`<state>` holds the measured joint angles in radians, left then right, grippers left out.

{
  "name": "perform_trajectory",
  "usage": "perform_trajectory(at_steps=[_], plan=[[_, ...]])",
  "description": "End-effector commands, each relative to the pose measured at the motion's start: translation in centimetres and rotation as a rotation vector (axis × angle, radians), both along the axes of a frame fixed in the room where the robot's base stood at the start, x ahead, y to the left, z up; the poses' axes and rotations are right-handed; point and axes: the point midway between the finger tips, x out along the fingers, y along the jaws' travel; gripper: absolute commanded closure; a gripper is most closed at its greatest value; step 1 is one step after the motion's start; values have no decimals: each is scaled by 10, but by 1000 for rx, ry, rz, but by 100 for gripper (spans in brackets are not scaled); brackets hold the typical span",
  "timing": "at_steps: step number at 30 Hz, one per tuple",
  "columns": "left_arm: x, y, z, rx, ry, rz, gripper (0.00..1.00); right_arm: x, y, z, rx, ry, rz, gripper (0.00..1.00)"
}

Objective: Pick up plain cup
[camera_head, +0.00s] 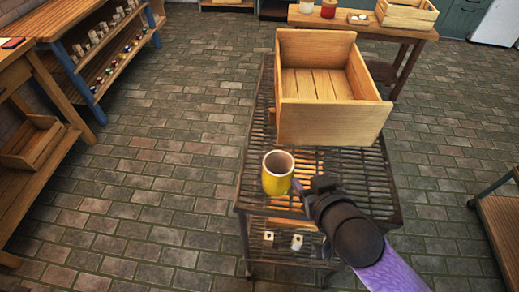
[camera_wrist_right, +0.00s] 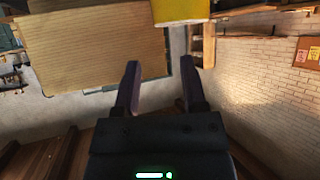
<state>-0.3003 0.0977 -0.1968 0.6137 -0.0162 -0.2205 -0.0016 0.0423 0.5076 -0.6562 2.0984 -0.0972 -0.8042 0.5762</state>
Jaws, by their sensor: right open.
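A yellow cup (camera_head: 273,178) with a pale rim and brownish inside stands upright near the front left of the slatted metal cart (camera_head: 350,185). In the right wrist view the lower part of the yellow cup (camera_wrist_right: 181,10) shows at the top edge, beyond the fingertips. My right gripper (camera_head: 298,188) is just right of the cup, with its fingers toward it. In the wrist view its two fingers (camera_wrist_right: 164,75) are apart with nothing between them. Whether a finger touches the cup cannot be told. My left gripper is out of view.
A large open wooden crate (camera_head: 330,125) stands on the cart behind the cup. Two small white items (camera_head: 297,242) lie on the lower shelf. A wooden table (camera_head: 350,22) is at the back, and shelves (camera_head: 110,65) line the left. The brick floor left of the cart is clear.

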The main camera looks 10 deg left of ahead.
Motion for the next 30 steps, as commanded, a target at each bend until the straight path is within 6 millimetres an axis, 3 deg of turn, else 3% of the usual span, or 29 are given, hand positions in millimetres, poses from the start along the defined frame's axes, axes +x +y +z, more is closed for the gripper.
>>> perform_trajectory(at_steps=[2, 16, 24, 26, 30], plan=[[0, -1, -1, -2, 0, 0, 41, 4, 2, 1, 3, -5, 2, 46], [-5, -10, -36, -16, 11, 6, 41, 73, 26, -47, 3, -4, 3, 46], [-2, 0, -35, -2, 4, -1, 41, 80, 29, -48, 3, -4, 4, 46], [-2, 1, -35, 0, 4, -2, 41, 80, 29, -48, 3, -4, 4, 55], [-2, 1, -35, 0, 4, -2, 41, 80, 29, -48, 3, -4, 4, 84]])
